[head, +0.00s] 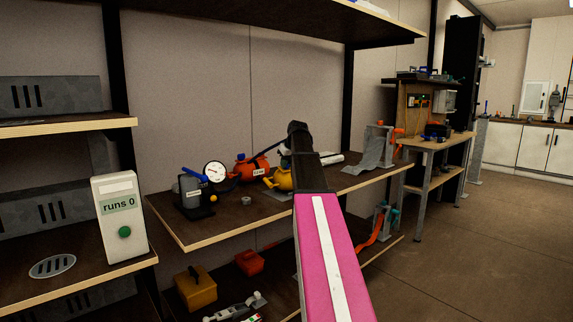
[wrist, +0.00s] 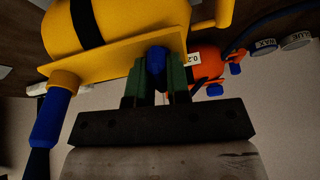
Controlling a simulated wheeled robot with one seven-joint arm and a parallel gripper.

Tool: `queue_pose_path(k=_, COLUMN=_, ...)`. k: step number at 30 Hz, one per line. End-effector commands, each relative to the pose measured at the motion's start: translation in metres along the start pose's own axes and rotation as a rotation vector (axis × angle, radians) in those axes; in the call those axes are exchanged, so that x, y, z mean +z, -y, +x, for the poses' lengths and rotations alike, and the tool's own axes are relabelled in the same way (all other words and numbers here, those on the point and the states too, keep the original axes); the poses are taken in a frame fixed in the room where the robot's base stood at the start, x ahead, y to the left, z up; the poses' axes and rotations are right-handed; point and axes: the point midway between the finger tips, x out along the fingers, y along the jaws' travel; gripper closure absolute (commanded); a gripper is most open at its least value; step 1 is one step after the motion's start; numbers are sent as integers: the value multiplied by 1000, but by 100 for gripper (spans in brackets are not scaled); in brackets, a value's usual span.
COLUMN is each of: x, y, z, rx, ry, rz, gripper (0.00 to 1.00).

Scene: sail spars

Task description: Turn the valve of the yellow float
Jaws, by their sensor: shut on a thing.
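The yellow float (head: 282,180) sits on the middle shelf, partly hidden behind my arm in the head view. In the wrist view the yellow float (wrist: 120,30) fills the top, with a black band around its body and a yellow plate in front. A blue valve (wrist: 156,57) stands at the plate's edge, between the green fingers of my gripper (wrist: 157,78). My gripper is shut on this blue valve. A second blue part (wrist: 46,118) sticks out of a yellow collar at the left. The fingers are hidden in the head view.
An orange float (head: 250,168) with a label sits left of the yellow one; it also shows behind the right finger in the wrist view (wrist: 205,65). A round gauge (head: 214,172) and a small ring (head: 246,201) are on the same shelf. An upper shelf (head: 290,22) overhangs.

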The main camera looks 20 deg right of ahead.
Motion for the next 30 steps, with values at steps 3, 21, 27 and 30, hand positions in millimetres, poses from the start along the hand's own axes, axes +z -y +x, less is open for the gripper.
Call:
queue_pose_path(k=3, x=0, y=0, z=0, rx=-7, ry=0, rz=-52, gripper=100)
queue_pose_path(k=21, x=0, y=0, z=0, rx=-16, ry=0, rz=-116, gripper=100)
queue_pose_path(k=27, x=0, y=0, z=0, rx=-16, ry=0, rz=-116, gripper=57)
queue_pose_path(k=30, x=0, y=0, z=0, rx=-16, ry=0, rz=-116, gripper=57)
